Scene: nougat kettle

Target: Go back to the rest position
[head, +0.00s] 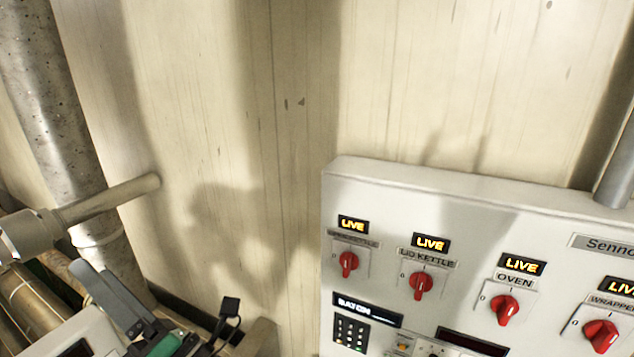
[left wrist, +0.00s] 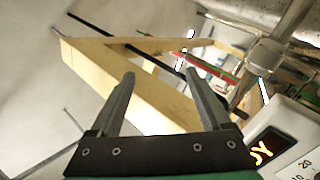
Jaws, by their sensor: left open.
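My left gripper (head: 94,270) is at the lower left of the head view, its grey fingers pointing up and left beside a white box (head: 85,338). In the left wrist view, the two fingers of this gripper (left wrist: 160,80) stand apart with nothing held between them. A pale wooden frame (left wrist: 125,85) lies beyond the fingers; I cannot tell how far away it is. My right gripper is in neither view.
A white control panel (head: 470,200) with red knobs and lit LIVE labels fills the lower right. A thick grey pipe (head: 50,90) runs down the left. A pale wall (head: 230,80) is behind. A white box with a lit display (left wrist: 265,150) is close right of the left fingers.

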